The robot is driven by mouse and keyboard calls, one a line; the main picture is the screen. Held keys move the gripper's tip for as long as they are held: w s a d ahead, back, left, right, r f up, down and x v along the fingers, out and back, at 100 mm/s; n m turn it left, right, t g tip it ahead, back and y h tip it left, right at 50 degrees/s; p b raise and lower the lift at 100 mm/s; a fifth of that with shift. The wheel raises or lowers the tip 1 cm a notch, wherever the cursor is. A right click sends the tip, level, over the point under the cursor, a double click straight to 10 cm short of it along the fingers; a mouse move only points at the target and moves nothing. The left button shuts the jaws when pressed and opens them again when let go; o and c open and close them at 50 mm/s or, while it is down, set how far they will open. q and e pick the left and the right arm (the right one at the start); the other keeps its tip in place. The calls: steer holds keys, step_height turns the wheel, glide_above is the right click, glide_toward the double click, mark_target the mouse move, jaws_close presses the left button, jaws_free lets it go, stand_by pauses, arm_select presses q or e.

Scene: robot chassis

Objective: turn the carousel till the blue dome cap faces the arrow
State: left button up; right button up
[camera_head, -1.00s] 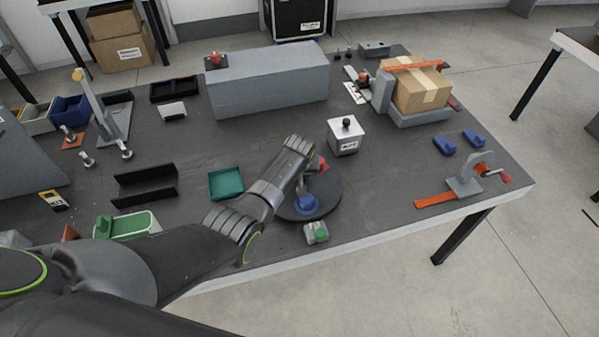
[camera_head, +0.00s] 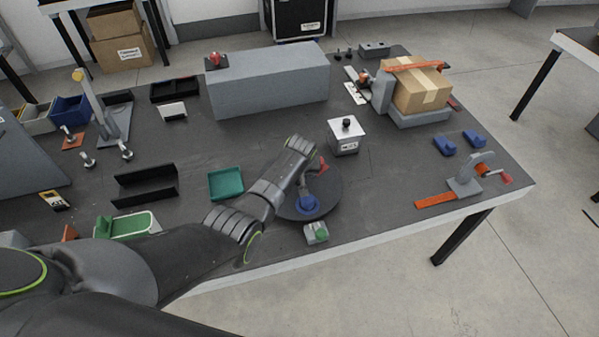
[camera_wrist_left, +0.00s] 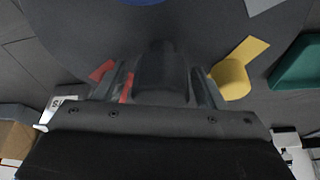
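The carousel is a dark round disc (camera_head: 328,203) near the table's front edge; it also fills the top of the left wrist view (camera_wrist_left: 75,30). The blue dome cap (camera_head: 308,203) sits on its near side; only a blue edge (camera_wrist_left: 143,2) shows at the top of the wrist view. A red piece (camera_head: 323,164) is on the far side, and a yellow cap (camera_wrist_left: 232,80) shows near the rim in the wrist view. My left gripper (camera_wrist_left: 163,85) has its fingers on both sides of a dark upright knob (camera_wrist_left: 160,65), seemingly touching it. I cannot make out the arrow. My right gripper is out of view.
A small grey block with a green top (camera_head: 316,233) stands just in front of the disc. A white box with a black knob (camera_head: 345,138) stands behind it. A green tray (camera_head: 226,184) lies to the left. The table right of the disc is clear up to the red-handled clamp (camera_head: 465,185).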

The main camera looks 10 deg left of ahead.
arm_select(q)
steer(key=shift+s+d+r, duration=0.1)
steer(key=shift+s+r, duration=0.1)
steer(key=shift+r, duration=0.4)
steer(key=v, duration=1.6)
steer(key=shift+s, duration=0.1)
